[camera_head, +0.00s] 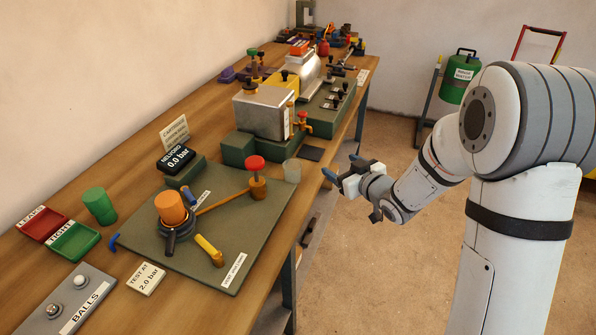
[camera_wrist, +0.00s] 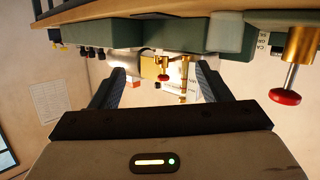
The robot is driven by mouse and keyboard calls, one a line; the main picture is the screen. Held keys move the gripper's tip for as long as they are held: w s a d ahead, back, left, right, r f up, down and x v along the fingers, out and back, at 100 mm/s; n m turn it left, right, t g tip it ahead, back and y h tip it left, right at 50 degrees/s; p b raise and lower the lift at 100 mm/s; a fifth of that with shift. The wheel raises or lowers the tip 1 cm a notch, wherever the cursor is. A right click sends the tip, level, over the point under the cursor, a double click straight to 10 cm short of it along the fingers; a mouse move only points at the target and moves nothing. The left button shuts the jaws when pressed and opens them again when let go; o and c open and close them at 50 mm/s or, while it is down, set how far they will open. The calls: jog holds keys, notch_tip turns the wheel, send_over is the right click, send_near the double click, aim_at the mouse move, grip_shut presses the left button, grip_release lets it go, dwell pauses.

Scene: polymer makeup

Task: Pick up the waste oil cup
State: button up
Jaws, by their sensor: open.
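A small clear, greyish cup (camera_head: 292,170) stands upright at the front edge of the workbench (camera_head: 215,95), beside the green base plate; it is likely the waste oil cup, though I read no label on it. My gripper (camera_head: 342,166) is a short way to the right of the cup, past the bench edge and apart from it. In the wrist view my gripper (camera_wrist: 157,85) has its two fingers spread with nothing held between them.
A red-topped brass valve (camera_head: 257,175) stands close left of the cup. Behind it are a metal block (camera_head: 262,112) on a green base and a brass tap (camera_head: 302,123). A dark flat pad (camera_head: 311,153) lies nearby. A green drum (camera_head: 460,75) stands at the back right. Open floor lies right of the bench.

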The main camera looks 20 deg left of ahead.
aim_at(299, 173)
jog(key=s+a+f+g+y, duration=0.1)
jog(key=a, duration=0.1)
jog(key=s+a+f+n+y, duration=0.1)
jog(key=a+y, duration=0.1)
jog(key=s+a+f+n+g+y, duration=0.1)
jog(key=a+y, duration=0.1)
jog(key=shift+s+a+f+g, duration=0.15)
jog(key=shift+a+g, duration=0.15)
jog(key=shift+a, duration=0.05)
jog(key=shift+a+y, duration=0.3)
jog(key=shift+a, duration=0.05)
jog(key=x, duration=0.4)
jog(key=p+x, duration=0.1)
jog(key=x, duration=0.2)
jog(key=shift+f, duration=0.25)
jog(key=c, duration=1.1)
